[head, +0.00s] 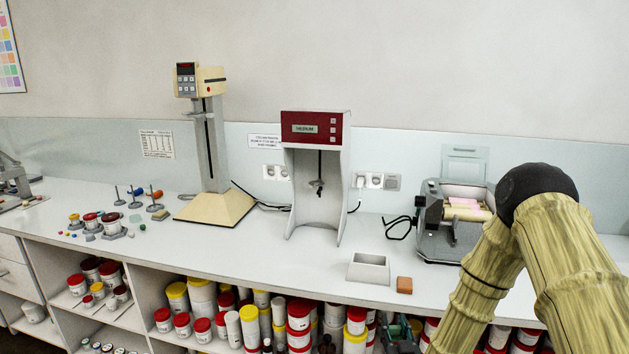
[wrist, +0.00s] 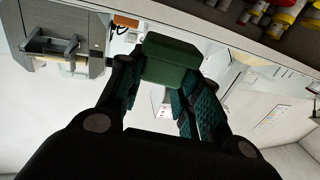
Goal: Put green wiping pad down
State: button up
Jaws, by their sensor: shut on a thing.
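The green wiping pad (wrist: 172,60) is a dark green block in the wrist view, held at the fingertips of my gripper (wrist: 160,80). My gripper is shut on it, with one finger on each side. Counter, mill and wall show behind the pad, and I cannot tell how far it is from the counter. In the head view my arm fills the right side, while my gripper and the pad do not show there.
The white counter (head: 300,262) bears a roller mill (head: 452,222), a small grey open-topped box (head: 368,266) and a brown block (head: 404,285). A red-topped mixer (head: 316,128) and a tall stand device (head: 212,150) stand further left. Clear counter lies between them.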

jog(key=s+a, duration=0.3)
jog(key=s, duration=0.6)
jog(key=shift+a+f, duration=0.3)
jog(key=shift+f, duration=0.05)
jog(key=shift+s+f, duration=0.15)
jog(key=shift+f, duration=0.05)
jog(key=shift+r, duration=0.1)
